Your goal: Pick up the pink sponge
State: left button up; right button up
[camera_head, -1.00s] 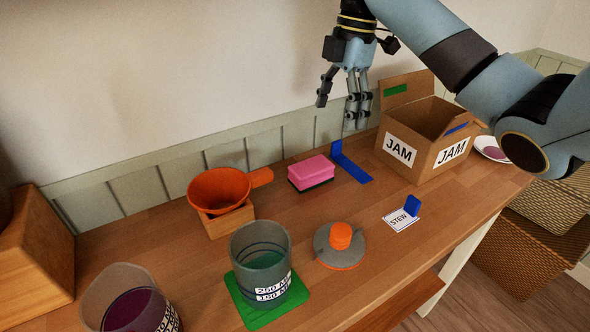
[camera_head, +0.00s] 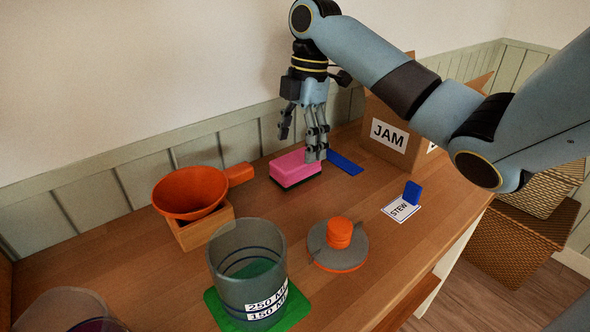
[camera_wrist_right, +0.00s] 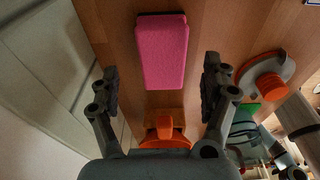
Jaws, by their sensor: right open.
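The pink sponge (camera_head: 296,168), with a dark underside, lies on the wooden counter near the back wall. In the right wrist view the sponge (camera_wrist_right: 162,50) lies ahead of the open fingers, roughly centred between them. My right gripper (camera_head: 301,142) is open and empty, pointing down above the sponge's right part; its fingers hide a little of the sponge's right end. In the wrist view the right gripper (camera_wrist_right: 160,88) shows a finger on each side, apart from the sponge. My left gripper is not in view.
A blue bookend (camera_head: 345,163) lies close on the right, with a JAM box (camera_head: 385,156) beyond. A grey beaker (camera_head: 248,290) and an orange-knobbed lid (camera_head: 338,256) stand in front.

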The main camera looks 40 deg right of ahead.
aim_at(296, 158)
jog(key=f, duration=0.2)
jog(key=a+f, duration=0.1)
jog(key=f, duration=0.2)
jog(key=shift+s, duration=0.1)
jog(key=c, duration=1.1)
